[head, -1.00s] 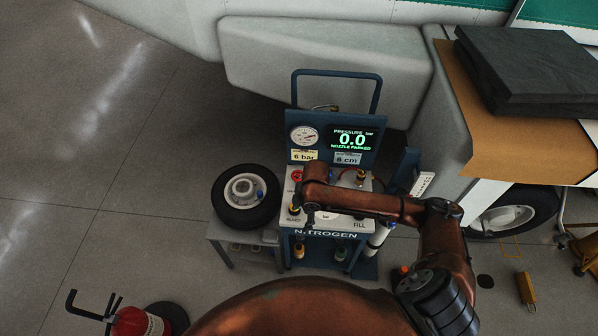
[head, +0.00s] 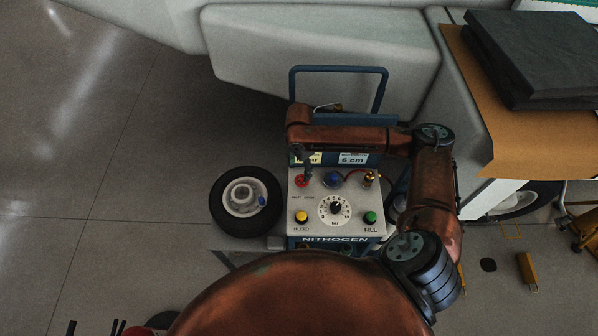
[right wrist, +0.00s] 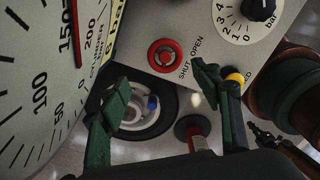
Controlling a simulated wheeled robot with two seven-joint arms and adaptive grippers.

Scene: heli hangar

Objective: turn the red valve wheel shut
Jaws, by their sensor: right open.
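The red valve wheel (head: 302,181) is at the upper left of the nitrogen cart's pale control panel (head: 356,232). In the right wrist view the wheel (right wrist: 165,56) is round with a dark ring inside, beside the words SHUT and OPEN. My right gripper (head: 306,168) hangs over the wheel and partly covers it in the head view. In the right wrist view its two green-padded fingers (right wrist: 162,88) are spread, with the wheel beyond and between them, apart from both tips. Nothing is held. My left gripper is not in view.
The panel also has a blue knob (head: 333,180), a brass fitting (head: 369,178), a black dial (head: 335,208), a yellow BLEED button (head: 301,217) and a green FILL button (head: 370,217). A wheel with a tyre (head: 216,207) lies left. A pressure gauge (right wrist: 40,85) fills the wrist view's left.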

